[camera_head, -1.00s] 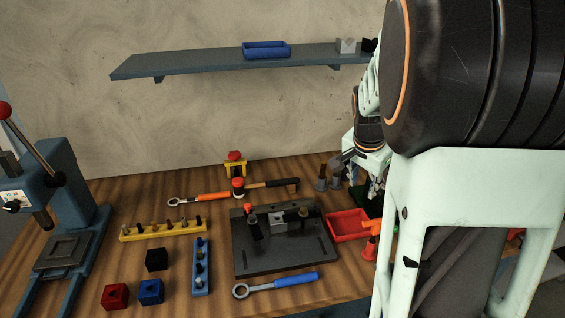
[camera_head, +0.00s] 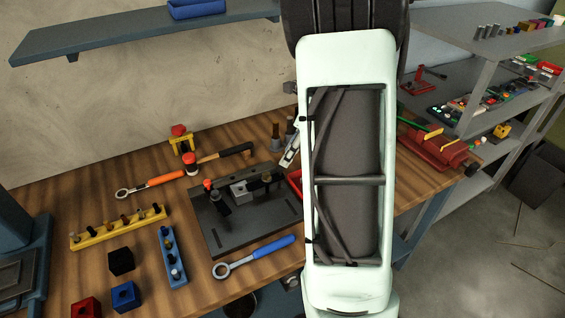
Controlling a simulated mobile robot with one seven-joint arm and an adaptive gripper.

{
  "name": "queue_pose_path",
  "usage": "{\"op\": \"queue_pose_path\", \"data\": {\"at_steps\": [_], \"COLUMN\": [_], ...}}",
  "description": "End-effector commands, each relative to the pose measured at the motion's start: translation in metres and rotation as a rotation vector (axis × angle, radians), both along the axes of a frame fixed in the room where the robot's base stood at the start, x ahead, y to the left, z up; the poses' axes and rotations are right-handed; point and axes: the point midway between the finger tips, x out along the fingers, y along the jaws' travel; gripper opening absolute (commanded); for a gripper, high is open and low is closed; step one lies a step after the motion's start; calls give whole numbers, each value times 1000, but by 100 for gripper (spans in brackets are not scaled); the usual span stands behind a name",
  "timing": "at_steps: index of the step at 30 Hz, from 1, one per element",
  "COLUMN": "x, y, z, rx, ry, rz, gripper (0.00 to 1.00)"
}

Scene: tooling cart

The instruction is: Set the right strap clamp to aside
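The dark fixture plate (camera_head: 250,225) lies on the wooden bench. A grey block (camera_head: 239,189) sits near its back edge. The right strap clamp (camera_head: 266,182), dark with a tan nut on top, is at the right of the block. The left clamp (camera_head: 217,193), with a red knob, stands at the left. My arm's large pale link covers the area just right of the plate. Only a pale edge of what seems to be my wrist or gripper (camera_head: 289,157) shows behind the plate's right corner. Its fingers are hidden, so I cannot see whether they hold anything.
A blue-handled wrench (camera_head: 255,256) lies before the plate, an orange-handled one (camera_head: 150,183) behind left. A red tray (camera_head: 295,182) is mostly hidden by my arm. A yellow rack (camera_head: 118,228) and blue rack (camera_head: 173,258) stand left. A shelf cart (camera_head: 480,70) stands right.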

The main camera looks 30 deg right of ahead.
Motion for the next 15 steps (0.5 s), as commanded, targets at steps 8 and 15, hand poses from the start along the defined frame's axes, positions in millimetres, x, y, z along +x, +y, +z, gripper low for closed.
{"op": "queue_pose_path", "data": {"at_steps": [8, 15], "x": [11, 13], "y": [12, 14], "z": [-39, -48], "rx": [-1, -2], "ry": [1, -1], "rz": [2, 1], "gripper": [33, 33]}}
